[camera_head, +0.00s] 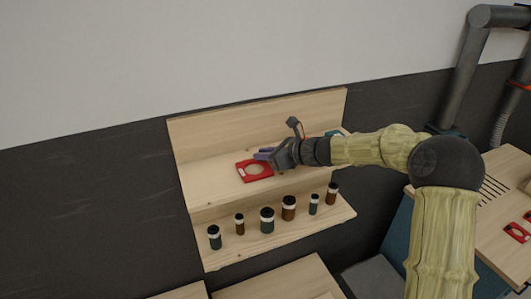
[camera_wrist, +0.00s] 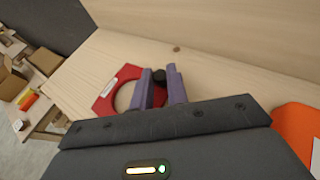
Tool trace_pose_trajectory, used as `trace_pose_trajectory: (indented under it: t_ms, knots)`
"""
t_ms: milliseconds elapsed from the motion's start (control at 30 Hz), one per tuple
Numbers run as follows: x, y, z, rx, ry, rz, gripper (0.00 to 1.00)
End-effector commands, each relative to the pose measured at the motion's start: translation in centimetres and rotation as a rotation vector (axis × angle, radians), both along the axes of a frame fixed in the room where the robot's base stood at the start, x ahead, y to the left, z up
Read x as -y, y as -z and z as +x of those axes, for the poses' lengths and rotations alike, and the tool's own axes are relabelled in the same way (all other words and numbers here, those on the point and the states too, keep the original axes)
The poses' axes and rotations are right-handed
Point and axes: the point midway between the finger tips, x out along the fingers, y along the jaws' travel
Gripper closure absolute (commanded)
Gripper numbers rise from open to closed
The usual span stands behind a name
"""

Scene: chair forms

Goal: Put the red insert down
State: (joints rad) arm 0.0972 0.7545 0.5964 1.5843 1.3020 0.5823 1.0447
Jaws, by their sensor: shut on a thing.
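The red insert (camera_head: 241,174) is a flat red plate with a large round hole and a pale label. It is at the upper shelf of the wooden rack, and it also shows in the wrist view (camera_wrist: 104,104). My gripper (camera_head: 262,154) reaches it from the right, with its purple fingers (camera_wrist: 160,80) at the insert's edge. The fingers are shut on the insert; a small dark piece shows between their tips. The insert lies flat at or just above the shelf board; I cannot tell if it touches. Part of it is hidden behind the fingers.
The wooden shelf (camera_head: 205,180) has a back board behind the insert. Several dark and brown bottles (camera_head: 267,220) stand on the lower step. An orange-red item (camera_wrist: 296,130) is close at the right in the wrist view. A table with red pieces (camera_head: 517,232) stands at the right.

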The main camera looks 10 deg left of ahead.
Motion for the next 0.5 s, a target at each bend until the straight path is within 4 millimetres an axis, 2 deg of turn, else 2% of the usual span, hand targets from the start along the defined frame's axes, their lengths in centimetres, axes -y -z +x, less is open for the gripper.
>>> trace_pose_trajectory:
  t_ms: [333, 367, 400, 433, 500]
  knots:
    - [0.17, 0.36, 0.09, 0.001, 0.003, 0.000, 1.00]
    - [0.17, 0.23, 0.09, 0.002, 0.002, -0.001, 0.79]
    - [0.16, 0.21, 0.10, 0.002, 0.002, -0.001, 0.71]
    - [0.17, 0.20, 0.09, 0.002, 0.002, -0.001, 0.65]
    - [0.17, 0.19, 0.09, 0.002, 0.002, -0.001, 0.63]
